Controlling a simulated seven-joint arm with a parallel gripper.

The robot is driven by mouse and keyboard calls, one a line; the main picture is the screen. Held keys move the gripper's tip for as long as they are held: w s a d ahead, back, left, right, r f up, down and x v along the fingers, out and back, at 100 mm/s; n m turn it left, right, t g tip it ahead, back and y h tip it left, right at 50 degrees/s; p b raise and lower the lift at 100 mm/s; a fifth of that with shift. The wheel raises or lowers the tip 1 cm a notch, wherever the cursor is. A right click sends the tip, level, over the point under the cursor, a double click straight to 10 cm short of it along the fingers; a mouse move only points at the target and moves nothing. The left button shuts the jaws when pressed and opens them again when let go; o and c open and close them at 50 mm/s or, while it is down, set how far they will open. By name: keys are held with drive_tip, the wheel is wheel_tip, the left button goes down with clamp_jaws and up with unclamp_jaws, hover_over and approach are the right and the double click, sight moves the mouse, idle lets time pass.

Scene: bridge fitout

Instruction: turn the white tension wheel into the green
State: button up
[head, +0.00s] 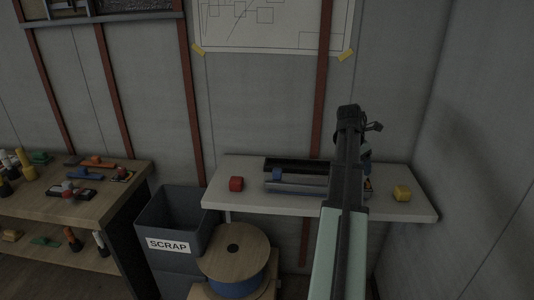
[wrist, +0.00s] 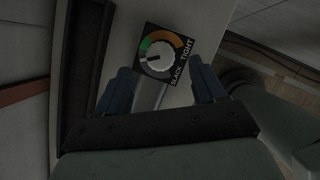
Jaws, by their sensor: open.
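The white tension wheel (wrist: 159,57) sits on a black dial plate (wrist: 183,69) in the wrist view. The plate carries a green patch (wrist: 144,44), an orange arc (wrist: 167,37) and the words SLACK and TIGHT. A dark pointer mark on the wheel is at its left side, just below the green patch. My gripper (wrist: 162,84) is open, its two blue fingers apart, one on each side below the wheel. Nothing shows between the fingers except a grey bar. In the head view my arm hides the wheel.
A white shelf (head: 240,203) holds a red block (head: 236,184), a yellow block (head: 402,193) and a long dark rail assembly (head: 295,164). Left of it stand a SCRAP bin (head: 181,207), a cable drum (head: 233,252) and a cluttered wooden bench (head: 110,199). A wall closes the right side.

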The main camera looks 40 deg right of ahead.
drive_tip(key=v, duration=1)
drive_tip(key=w+a+f+t, duration=0.2)
drive_tip(key=w+a+f, duration=0.1)
drive_tip(key=w, duration=0.6)
drive_tip(key=w+a+f+m+t, duration=0.1)
drive_tip(key=w+a+f, duration=0.3)
drive_tip(key=w, duration=0.5)
drive_tip(key=w+a+f+t+y, duration=0.1)
drive_tip(key=w+a+f+t, duration=0.2)
drive_tip(key=w+a, duration=0.4)
drive_tip(key=shift+w+f+m, duration=0.4)
drive_tip(key=shift+w+f, duration=0.35)
drive_tip(key=shift+w, duration=0.7)
